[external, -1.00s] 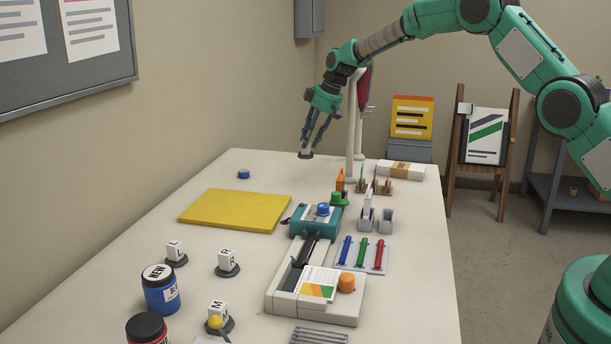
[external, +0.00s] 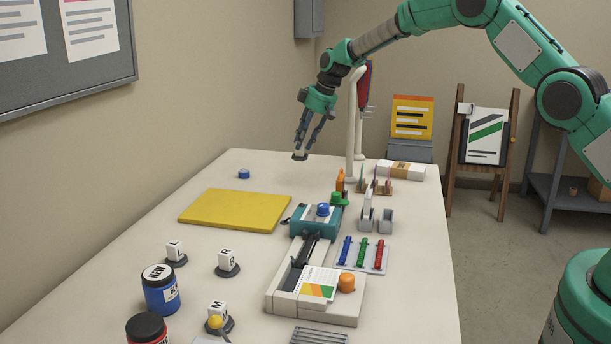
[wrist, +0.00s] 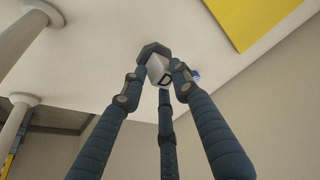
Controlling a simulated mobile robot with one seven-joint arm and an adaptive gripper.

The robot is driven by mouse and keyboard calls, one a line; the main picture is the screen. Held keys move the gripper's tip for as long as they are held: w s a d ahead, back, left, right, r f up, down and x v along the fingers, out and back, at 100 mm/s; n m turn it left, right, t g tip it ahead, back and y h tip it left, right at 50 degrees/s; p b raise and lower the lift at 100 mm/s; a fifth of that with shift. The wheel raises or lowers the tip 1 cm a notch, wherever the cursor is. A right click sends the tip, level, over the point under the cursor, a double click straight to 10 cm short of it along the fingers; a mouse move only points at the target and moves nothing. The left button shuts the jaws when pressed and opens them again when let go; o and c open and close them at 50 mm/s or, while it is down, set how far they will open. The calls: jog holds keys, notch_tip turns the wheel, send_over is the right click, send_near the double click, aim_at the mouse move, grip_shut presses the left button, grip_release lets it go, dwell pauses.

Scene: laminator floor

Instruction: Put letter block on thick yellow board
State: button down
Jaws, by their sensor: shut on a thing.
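My gripper (external: 301,152) is shut on a letter block (wrist: 158,71), a white block with a dark base and a letter that looks like D. In the external view the block hangs above the far part of the table, and mostly its dark base shows below the fingers. The thick yellow board (external: 236,210) lies flat on the table, nearer the camera and to the left of my gripper. Its bare top also shows at the upper right of the wrist view (wrist: 252,18). The block is apart from the board.
Other letter blocks, L (external: 175,252), R (external: 227,261) and M (external: 217,315), stand nearer the camera. A small blue cap (external: 244,174) lies behind the board. A teal device (external: 315,221) stands right of it. A white post (external: 351,130) rises right of my gripper.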

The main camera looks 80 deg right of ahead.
jog(key=w+a+r+p, duration=0.1)
jog(key=w+a+p, duration=0.5)
jog(key=a+p, duration=0.4)
jog(key=m+p, duration=0.2)
jog(key=p, duration=0.9)
send_over(246, 212)
jog(key=shift+d+r, duration=0.15)
jog(key=shift+r, duration=0.25)
jog(key=shift+w+f, duration=0.1)
jog(key=shift+f, duration=2.8)
jog(key=shift+f+p, duration=0.55)
jog(key=shift+f, duration=1.5)
jog(key=shift+f, duration=0.15)
jog(key=c, duration=1.3)
grip_release()
jog(key=shift+c, duration=0.2)
